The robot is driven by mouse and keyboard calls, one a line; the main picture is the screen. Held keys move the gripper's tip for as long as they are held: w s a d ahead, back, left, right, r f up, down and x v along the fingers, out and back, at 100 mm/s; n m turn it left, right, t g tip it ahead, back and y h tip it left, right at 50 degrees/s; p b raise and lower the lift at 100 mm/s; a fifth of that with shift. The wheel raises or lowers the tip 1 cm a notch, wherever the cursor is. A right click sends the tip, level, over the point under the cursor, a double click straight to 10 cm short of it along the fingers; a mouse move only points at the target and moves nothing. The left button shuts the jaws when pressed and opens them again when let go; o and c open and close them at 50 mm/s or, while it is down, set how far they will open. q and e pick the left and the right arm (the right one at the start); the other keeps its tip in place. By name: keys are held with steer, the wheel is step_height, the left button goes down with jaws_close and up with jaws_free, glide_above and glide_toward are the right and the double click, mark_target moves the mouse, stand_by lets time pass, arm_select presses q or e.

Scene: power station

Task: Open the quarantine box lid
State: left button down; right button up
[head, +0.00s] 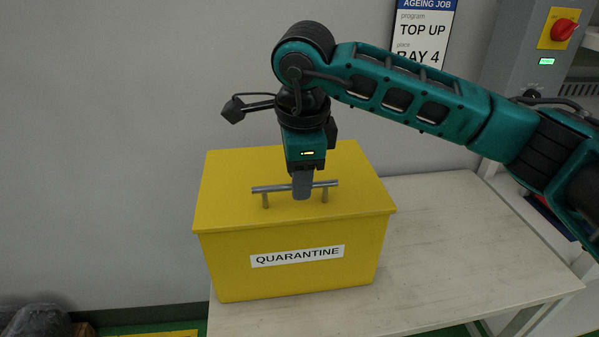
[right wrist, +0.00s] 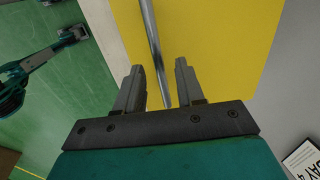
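The yellow quarantine box (head: 230,265) stands on a pale table, with its label facing me. Its flat yellow lid (head: 235,180) is down and carries a grey bar handle (head: 265,188) on two posts. My right gripper (head: 302,192) points down over the lid at the middle of the handle. In the right wrist view the gripper (right wrist: 158,80) is open, with the handle (right wrist: 153,40) running between its two fingers over the yellow lid (right wrist: 220,45). A gap shows between the fingers; I cannot tell whether either touches the bar.
The pale table (head: 460,230) is clear to the right of the box. A grey wall is behind. A sign (head: 422,30) hangs there, and a grey cabinet with a red knob (head: 563,29) stands at the upper right. A dark grey lump (head: 38,321) lies at the lower left.

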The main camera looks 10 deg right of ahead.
steer(key=shift+c, duration=0.4)
jaws_close()
